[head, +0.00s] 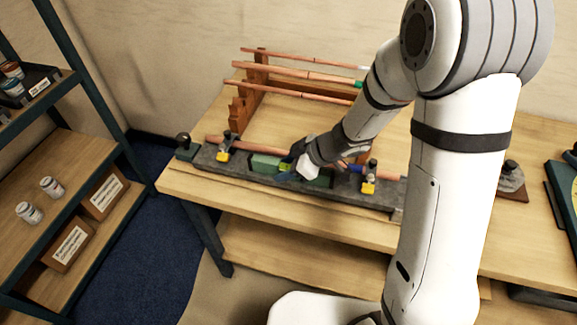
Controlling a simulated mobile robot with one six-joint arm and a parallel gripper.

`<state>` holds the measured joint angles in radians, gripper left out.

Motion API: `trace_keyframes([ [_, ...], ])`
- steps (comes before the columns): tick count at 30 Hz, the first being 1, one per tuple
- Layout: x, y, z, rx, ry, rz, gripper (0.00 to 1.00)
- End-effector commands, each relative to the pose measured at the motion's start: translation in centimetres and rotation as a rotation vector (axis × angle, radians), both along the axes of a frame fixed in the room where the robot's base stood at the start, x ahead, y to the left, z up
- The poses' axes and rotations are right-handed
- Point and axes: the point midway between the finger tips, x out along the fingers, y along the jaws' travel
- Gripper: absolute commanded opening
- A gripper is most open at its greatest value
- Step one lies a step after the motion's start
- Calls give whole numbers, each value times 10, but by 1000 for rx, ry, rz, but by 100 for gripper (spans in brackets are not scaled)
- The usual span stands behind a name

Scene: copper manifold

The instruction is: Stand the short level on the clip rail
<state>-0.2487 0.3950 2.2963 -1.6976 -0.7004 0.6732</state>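The clip rail (330,197) is a long dark grey bar along the front of the wooden bench. It carries yellow and black clips near its left part (222,156) and right part (368,186). My gripper (290,167) is low over the middle of the rail, between these clips. A small yellow-green piece (285,168), possibly the short level, shows at the fingertips. The fingers and my wrist hide most of it, so I cannot tell whether it is gripped or touches the rail. Green blocks (264,163) lie along the rail beside the gripper.
A copper pipe (240,143) lies along the rail, partly behind my wrist. A wooden rack (241,112) behind holds several copper pipes. The bench top (215,180) is bare at the front left. Shelves (60,155) with jars and boxes stand at the left.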

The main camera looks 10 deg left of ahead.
Motion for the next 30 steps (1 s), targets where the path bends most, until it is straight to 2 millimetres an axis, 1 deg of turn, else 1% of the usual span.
trace_keyframes([
  [8,0,-2,1,0,0,-1,47],
  [11,0,-8,9,0,-2,-2,47],
  [18,-4,-36,39,0,-3,-3,47],
  [21,-6,-45,49,1,-2,-2,47],
  [24,-7,-51,55,0,-1,-2,47],
  [30,-8,-54,57,0,1,-1,47],
])
